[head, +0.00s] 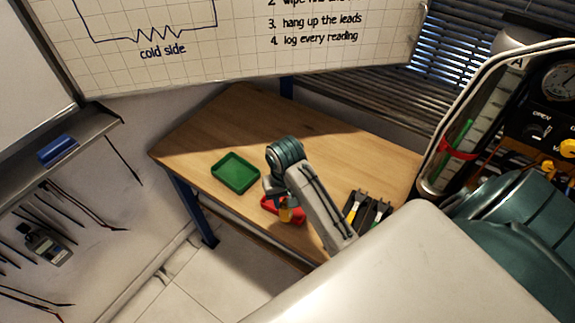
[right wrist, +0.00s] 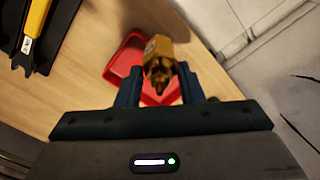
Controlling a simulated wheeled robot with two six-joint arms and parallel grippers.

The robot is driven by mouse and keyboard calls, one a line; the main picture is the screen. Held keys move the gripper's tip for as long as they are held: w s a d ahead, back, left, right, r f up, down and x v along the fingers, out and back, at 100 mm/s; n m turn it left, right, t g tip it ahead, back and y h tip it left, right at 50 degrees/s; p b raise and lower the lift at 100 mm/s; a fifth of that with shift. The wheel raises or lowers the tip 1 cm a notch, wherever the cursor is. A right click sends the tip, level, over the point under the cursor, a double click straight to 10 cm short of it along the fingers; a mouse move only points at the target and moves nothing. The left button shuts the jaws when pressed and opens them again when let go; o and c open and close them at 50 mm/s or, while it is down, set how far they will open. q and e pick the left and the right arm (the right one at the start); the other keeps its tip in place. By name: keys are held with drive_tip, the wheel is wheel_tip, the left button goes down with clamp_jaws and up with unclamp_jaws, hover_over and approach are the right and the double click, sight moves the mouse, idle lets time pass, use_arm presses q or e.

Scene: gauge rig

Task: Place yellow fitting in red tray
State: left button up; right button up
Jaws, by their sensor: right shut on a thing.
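The yellow fitting (right wrist: 158,60) is a brass-yellow piece between the two fingers of my right gripper (right wrist: 160,90), which is shut on it. In the head view the fitting (head: 285,214) shows as a small yellow spot below my right gripper (head: 279,200). The red tray (right wrist: 117,68) lies on the table behind and below the fitting in the wrist view. In the head view the red tray (head: 298,215) is partly hidden by my right arm. The fitting overlaps the tray in both views; I cannot tell whether they touch. My left gripper is not in view.
A green tray (head: 236,172) stands on the wooden table (head: 225,125), left of the red one. Tools with yellow and dark handles (head: 366,210) lie to the right. A gauge panel (head: 500,110) stands at the right. The table's back part is clear.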

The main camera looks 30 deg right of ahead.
drive_tip(key=w+d+f+p, duration=0.1)
drive_tip(key=w, duration=0.1)
drive_tip(key=w+d+f+p, duration=0.1)
drive_tip(key=w+d+f, duration=0.1)
drive_tip(key=w+d+f+p, duration=0.1)
drive_tip(key=w+p, duration=0.1)
drive_tip(key=shift+d+f, duration=0.2)
drive_tip(key=shift+d, duration=0.15)
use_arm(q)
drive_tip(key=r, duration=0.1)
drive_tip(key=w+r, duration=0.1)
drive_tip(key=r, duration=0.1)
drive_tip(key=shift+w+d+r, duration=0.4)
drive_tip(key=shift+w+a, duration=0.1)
use_arm(e)
drive_tip(key=o, duration=1.1)
drive_tip(key=shift+f, duration=0.1)
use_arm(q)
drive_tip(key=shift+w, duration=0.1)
